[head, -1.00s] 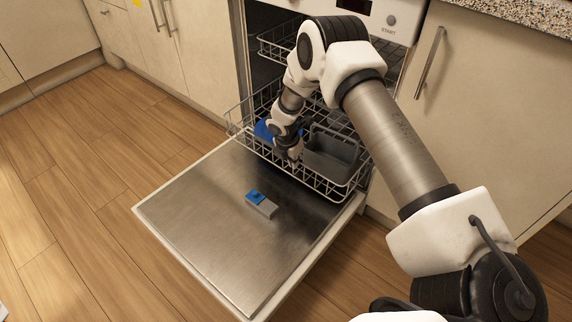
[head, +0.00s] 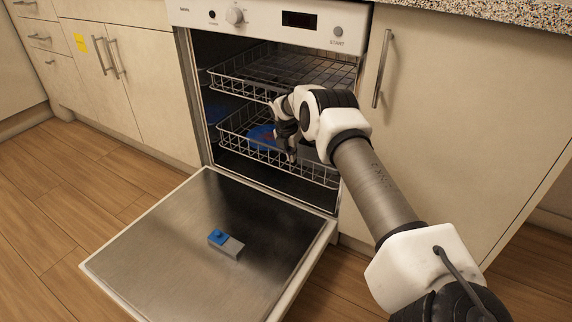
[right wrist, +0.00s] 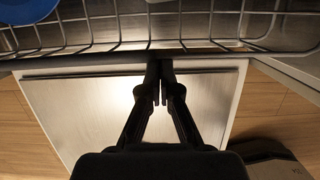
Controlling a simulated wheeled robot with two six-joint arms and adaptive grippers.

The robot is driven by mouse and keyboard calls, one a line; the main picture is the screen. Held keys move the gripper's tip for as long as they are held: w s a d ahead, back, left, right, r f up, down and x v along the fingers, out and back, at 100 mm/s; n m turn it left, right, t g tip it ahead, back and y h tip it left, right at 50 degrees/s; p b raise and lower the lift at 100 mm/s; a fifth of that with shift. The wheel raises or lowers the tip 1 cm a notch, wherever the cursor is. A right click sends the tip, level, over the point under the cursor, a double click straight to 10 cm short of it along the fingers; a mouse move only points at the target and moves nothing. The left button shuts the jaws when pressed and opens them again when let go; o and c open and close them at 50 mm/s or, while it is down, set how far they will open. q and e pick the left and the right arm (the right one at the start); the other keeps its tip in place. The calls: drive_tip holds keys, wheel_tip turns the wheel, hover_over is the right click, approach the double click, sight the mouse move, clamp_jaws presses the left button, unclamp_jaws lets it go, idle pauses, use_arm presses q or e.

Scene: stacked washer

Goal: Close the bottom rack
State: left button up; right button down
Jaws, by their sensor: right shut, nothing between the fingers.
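The dishwasher's bottom rack (head: 236,140) is a wire basket with blue dishware (head: 262,137) in it. It sits mostly inside the cavity, above the lowered door. My right gripper (head: 291,157) is at the front of the rack, and its arm hides the rack's right part. In the right wrist view the shut, empty fingers (right wrist: 160,68) reach to just below the rack's front wires (right wrist: 150,46); I cannot tell if they touch. My left gripper is not in view.
The dishwasher door (head: 190,250) lies open, with a blue and grey dispenser (head: 225,242) on its inner face. The upper rack (head: 285,72) is inside the cavity. Cabinets (head: 130,80) stand on both sides. The wooden floor (head: 60,200) at left is clear.

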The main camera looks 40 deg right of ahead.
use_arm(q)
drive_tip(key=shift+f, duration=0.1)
use_arm(e)
drive_tip(key=shift+w+d+r, duration=0.15)
drive_tip(key=shift+d+r, duration=0.05)
drive_tip(key=shift+d, duration=0.05)
